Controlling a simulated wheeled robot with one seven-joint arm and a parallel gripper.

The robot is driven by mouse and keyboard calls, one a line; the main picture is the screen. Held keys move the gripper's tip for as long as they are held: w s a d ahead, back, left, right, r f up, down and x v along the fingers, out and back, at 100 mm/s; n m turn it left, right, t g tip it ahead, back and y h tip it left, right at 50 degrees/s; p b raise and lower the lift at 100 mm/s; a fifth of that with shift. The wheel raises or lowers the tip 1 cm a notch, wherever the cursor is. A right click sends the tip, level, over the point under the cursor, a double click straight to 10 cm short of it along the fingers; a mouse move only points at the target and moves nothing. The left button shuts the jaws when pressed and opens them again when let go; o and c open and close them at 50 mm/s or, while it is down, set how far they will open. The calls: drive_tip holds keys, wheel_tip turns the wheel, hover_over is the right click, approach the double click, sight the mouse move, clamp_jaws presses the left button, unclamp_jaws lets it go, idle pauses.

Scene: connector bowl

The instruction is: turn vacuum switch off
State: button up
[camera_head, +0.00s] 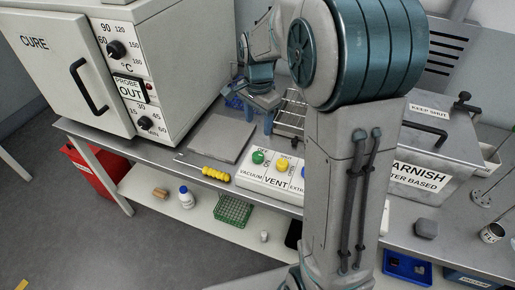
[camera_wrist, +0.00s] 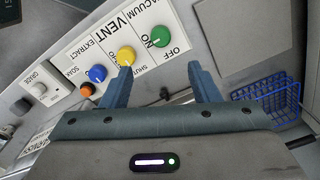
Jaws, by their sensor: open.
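The vacuum switch is a round green knob (camera_head: 258,157) at the left end of a white labelled panel on the bench. It also shows in the wrist view (camera_wrist: 160,37), beside the words VACUUM, ON and OFF. A pale mark on the knob seems to face the ON side, but it is small. My gripper (camera_head: 258,118) is open and empty behind the panel in the head view. In the wrist view my gripper (camera_wrist: 159,68) has its fingers apart, with the green knob between and beyond the tips. I see no contact with the knob.
A yellow VENT knob (camera_head: 282,163) sits close beside the green one; a blue EXTRACT knob (camera_wrist: 97,74) follows. A blue wire basket (camera_wrist: 280,98) is near. The CURE oven (camera_head: 70,70) stands left.

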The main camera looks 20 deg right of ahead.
sight(258, 154)
wheel_tip(258, 154, down, 14)
drive_tip(key=shift+w+r+p, duration=0.1)
drive_tip(key=shift+p, duration=0.45)
drive_tip(key=c, duration=1)
